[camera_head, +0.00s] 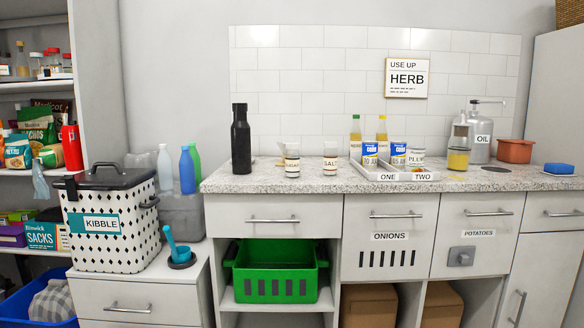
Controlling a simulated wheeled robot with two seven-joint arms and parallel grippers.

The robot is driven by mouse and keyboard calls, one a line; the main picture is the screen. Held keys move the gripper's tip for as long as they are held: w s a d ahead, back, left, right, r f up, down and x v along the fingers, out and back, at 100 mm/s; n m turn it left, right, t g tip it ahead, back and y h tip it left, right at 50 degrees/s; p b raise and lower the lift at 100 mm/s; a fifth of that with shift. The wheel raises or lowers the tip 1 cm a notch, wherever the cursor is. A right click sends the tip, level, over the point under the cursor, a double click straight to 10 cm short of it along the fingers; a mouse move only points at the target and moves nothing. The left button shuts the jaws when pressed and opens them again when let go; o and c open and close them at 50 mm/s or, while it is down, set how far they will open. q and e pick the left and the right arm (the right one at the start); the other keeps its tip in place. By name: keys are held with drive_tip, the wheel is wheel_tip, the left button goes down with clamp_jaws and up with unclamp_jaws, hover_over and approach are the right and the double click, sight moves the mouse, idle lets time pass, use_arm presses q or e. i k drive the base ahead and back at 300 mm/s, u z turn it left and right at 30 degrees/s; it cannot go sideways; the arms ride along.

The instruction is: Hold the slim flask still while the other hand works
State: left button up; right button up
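A tall, slim black flask (241,143) stands upright near the left end of the speckled worktop (330,181), close to its front left. It has a dark cap and nothing touches it. Neither of my grippers shows in the head view, so I cannot see whether they hold anything.
Right of the flask stand two labelled jars, sugar (292,165) and salt (330,163). A grey tray (393,184) marked ONE and TWO holds tins and bottles. A kibble bin (108,222) and bottles stand lower left. The worktop's front between flask and sugar jar is clear.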

sight(240, 131)
drive_tip(key=k, duration=0.2)
drive_tip(key=u, duration=0.9)
drive_tip(key=i, duration=1.25)
drive_tip(key=z, duration=0.5)
